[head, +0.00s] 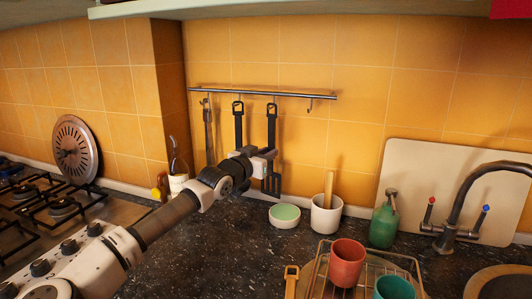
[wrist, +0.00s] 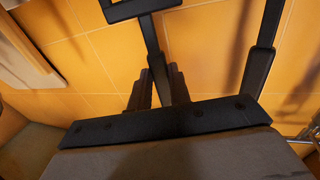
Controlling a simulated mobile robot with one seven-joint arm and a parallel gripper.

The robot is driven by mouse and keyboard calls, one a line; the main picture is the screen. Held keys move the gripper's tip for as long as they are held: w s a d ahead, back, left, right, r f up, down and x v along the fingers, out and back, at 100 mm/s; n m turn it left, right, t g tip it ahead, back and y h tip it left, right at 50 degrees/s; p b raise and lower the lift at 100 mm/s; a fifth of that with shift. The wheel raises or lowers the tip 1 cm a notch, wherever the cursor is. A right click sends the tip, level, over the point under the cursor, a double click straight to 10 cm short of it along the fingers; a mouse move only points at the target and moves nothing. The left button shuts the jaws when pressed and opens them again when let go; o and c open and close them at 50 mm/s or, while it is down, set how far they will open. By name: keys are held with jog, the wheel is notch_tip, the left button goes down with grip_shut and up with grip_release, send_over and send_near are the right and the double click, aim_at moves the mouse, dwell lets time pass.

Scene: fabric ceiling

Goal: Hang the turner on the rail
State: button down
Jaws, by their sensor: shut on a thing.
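The black turner (head: 271,182) is upright against the tiled wall, with its slotted head down and its looped handle end at the rail. My gripper (head: 268,156) is shut on its handle, which also shows between the fingers in the wrist view (wrist: 157,42). The wrist view looks inverted, with the turner's head at its top edge. The metal rail (head: 300,94) runs along the wall with hooks below it. I cannot tell whether the turner's loop is on a hook.
Another black-handled utensil (head: 238,125) hangs just left of the turner, its lower end hidden by my gripper. A further utensil (head: 208,125) hangs farther left. A free hook (head: 310,107) is at right. A green-topped bowl (head: 285,216) and white pot (head: 325,216) stand below.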

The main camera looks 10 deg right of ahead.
dwell(0.4)
jog(key=c, duration=1.2)
grip_release()
